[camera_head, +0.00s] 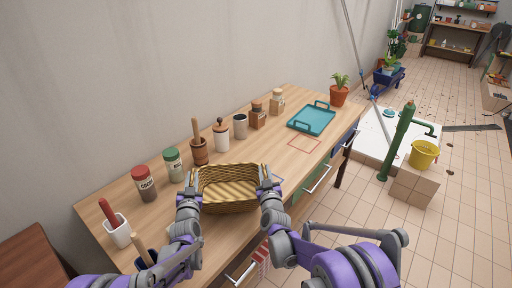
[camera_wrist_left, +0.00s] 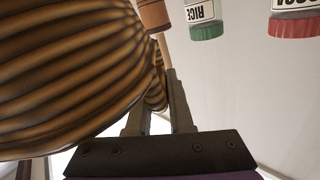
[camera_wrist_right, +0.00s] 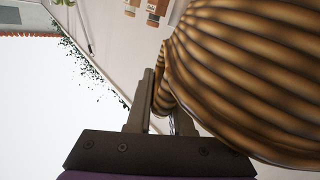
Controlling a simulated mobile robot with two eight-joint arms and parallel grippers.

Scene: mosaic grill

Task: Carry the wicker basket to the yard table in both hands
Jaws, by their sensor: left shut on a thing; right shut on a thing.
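The wicker basket (camera_head: 230,190) is at the middle of the head view, over the wooden counter, and looks empty. I cannot tell whether its bottom touches the counter. My left gripper (camera_head: 189,190) is shut on its left end, and my right gripper (camera_head: 266,186) is shut on its right end. In the left wrist view, the striped basket (camera_wrist_left: 65,70) fills the left side, with the left gripper's fingers (camera_wrist_left: 156,105) around a part at its edge. In the right wrist view, the basket (camera_wrist_right: 240,75) fills the right side, with the right gripper's fingers (camera_wrist_right: 160,105) at its edge. The yard table is not identifiable.
On the counter (camera_head: 262,155) stand several jars along the wall, a mortar (camera_head: 199,151), a teal tray (camera_head: 312,119) and a potted plant (camera_head: 340,95). A green pump (camera_head: 399,140) and yellow bucket (camera_head: 424,154) stand right. Tiled floor (camera_head: 455,215) is open at right.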

